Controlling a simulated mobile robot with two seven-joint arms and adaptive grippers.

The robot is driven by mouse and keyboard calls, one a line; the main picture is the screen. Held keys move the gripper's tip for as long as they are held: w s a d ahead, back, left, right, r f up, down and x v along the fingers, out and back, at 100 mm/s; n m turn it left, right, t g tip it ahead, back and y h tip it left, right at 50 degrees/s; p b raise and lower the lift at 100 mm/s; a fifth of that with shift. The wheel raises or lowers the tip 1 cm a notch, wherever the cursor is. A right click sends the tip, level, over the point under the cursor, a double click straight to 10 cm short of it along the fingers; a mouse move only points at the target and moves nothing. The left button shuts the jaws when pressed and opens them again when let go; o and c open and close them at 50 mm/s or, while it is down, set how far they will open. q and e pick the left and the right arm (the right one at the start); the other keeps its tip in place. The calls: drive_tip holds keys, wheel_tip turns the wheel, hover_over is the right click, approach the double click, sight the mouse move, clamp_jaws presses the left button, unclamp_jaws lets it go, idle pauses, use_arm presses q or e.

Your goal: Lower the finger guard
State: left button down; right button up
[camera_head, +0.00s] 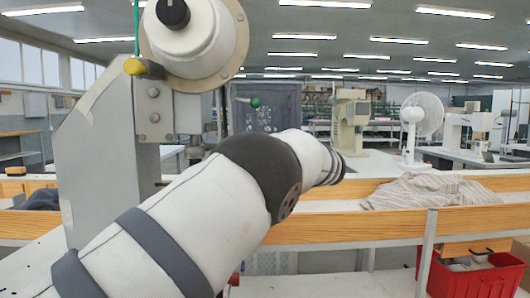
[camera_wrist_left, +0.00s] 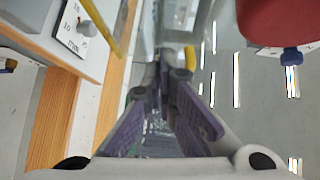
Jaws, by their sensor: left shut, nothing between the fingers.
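I cannot make out the finger guard for certain; my left arm covers the lower press. My left gripper (camera_wrist_left: 165,72), with purple pads, is shut and empty in the left wrist view. It is hidden in the head view. A small yellow part (camera_wrist_left: 190,57) shows just beyond its fingertips. My right gripper is not in view.
In the wrist view, a wood-edged panel (camera_wrist_left: 50,120) and a yellow bar (camera_wrist_left: 124,30) lie left, and a red part (camera_wrist_left: 285,20) upper right. In the head view, a cloth (camera_head: 430,190) lies on the bench, with a red crate (camera_head: 475,282) below right.

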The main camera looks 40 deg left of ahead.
use_arm(q)
drive_tip(key=shift+s+a+f, duration=0.25)
drive_tip(key=shift+s+a, duration=0.15)
drive_tip(key=shift+a, duration=0.3)
drive_tip(key=shift+f, duration=0.1)
